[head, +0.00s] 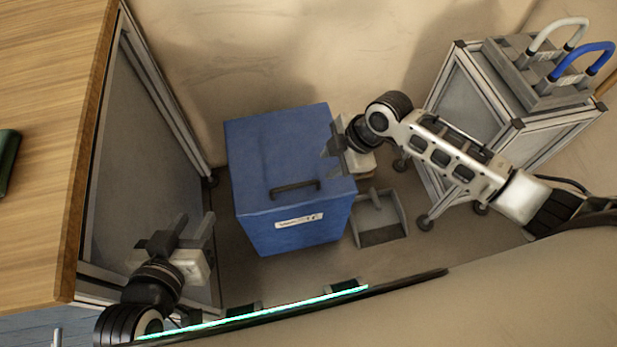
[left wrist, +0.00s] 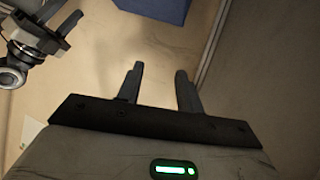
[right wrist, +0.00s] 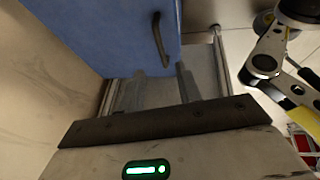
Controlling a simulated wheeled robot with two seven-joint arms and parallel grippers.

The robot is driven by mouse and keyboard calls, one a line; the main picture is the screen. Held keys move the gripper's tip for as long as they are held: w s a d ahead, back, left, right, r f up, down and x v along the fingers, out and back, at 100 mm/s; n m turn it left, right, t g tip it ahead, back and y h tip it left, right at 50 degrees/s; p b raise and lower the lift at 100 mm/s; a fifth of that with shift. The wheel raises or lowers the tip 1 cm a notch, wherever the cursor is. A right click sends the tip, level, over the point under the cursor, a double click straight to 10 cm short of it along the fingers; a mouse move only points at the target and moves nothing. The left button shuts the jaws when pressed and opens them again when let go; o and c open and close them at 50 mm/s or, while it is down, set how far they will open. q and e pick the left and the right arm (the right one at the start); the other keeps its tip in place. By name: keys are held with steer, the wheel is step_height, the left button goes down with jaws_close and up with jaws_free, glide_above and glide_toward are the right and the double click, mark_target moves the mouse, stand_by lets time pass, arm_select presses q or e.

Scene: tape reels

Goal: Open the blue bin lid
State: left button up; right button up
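The blue bin (head: 270,150) stands on the floor with its lid lying flat and closed. A dark bar handle (head: 295,188) is on the lid near its front edge, above a white label. My right gripper (head: 331,141) is open and empty beside the bin's right edge, and the handle (right wrist: 160,40) shows beyond its fingers in the right wrist view. My left gripper (head: 197,228) is open and empty, to the left of the bin and apart from it. A corner of the bin (left wrist: 160,8) shows at the top of the left wrist view.
A wooden-topped table (head: 50,120) with a metal frame is on the left. A wheeled metal cart (head: 470,110) with blue and white handles on top is at the right. A grey dustpan-like tray (head: 380,235) lies on the floor right of the bin. A wall is behind.

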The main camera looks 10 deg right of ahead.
mark_target(305, 183)
steer(key=b+x, duration=0.3)
steer(key=x, duration=0.8)
steer(key=shift+w+a+f, duration=0.1)
steer(key=shift+f, duration=0.2)
jaws_close()
steer(key=shift+r, duration=0.1)
